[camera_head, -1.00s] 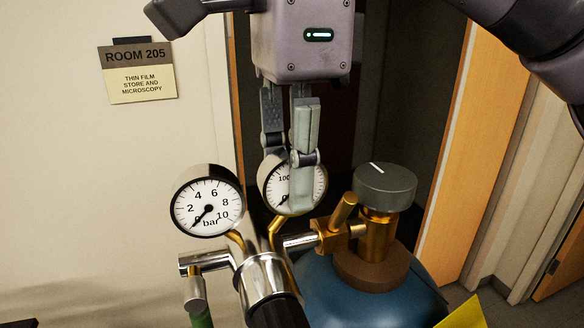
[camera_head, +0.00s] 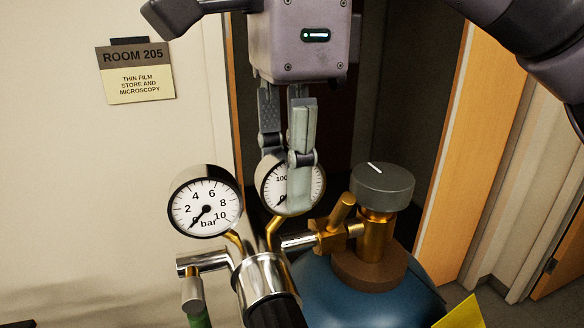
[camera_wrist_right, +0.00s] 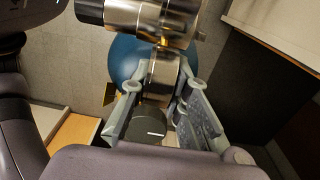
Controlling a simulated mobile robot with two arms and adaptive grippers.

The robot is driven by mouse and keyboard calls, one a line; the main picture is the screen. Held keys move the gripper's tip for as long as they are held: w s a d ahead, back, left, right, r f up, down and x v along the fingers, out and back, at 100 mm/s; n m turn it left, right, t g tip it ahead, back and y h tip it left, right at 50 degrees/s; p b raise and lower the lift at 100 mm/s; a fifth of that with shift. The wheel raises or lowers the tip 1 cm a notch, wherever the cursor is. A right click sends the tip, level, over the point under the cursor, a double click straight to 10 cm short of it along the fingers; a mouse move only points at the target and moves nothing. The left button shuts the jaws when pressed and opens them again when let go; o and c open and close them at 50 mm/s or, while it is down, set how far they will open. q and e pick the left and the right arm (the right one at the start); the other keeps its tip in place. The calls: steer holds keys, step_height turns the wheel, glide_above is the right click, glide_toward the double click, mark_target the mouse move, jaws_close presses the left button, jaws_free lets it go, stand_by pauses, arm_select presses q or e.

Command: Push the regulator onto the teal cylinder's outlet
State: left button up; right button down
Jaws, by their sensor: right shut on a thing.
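The regulator (camera_head: 262,276) is a silver body with two white-faced gauges, a black knob and a short silver stub. My right gripper (camera_head: 288,184) points down and is shut on its right-hand gauge, one finger in front and the other partly hidden behind. The stub meets the brass outlet (camera_head: 329,237) of the teal cylinder (camera_head: 345,292) with no clear gap; how far it is seated I cannot tell. In the right wrist view the gauge housing (camera_wrist_right: 162,76) sits between the fingers, above the cylinder (camera_wrist_right: 124,60). My left gripper is out of view.
A grey handwheel (camera_head: 384,188) tops the brass valve beside the gripper. A green hose (camera_head: 200,319) hangs from the regulator's left fitting. A yellow tag (camera_head: 462,314) is at lower right. A wall with a room sign (camera_head: 136,72) stands at left, wooden door framing (camera_head: 445,140) at right.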

steer(key=shift+w+d+r, duration=0.1)
steer(key=shift+d+r, duration=0.05)
steer(key=shift+d, duration=0.25)
steer(key=shift+w+d, duration=0.1)
steer(key=shift+d, duration=0.2)
steer(key=shift+w+d, duration=0.2)
steer(key=shift+d, duration=0.35)
stand_by(0.3)
steer(key=c, duration=1.5)
jaws_free()
steer(key=shift+s, duration=0.15)
steer(key=shift+o, duration=0.3)
steer(key=shift+f, duration=0.2)
steer(key=shift+r, duration=0.1)
steer(key=shift+c, duration=0.4)
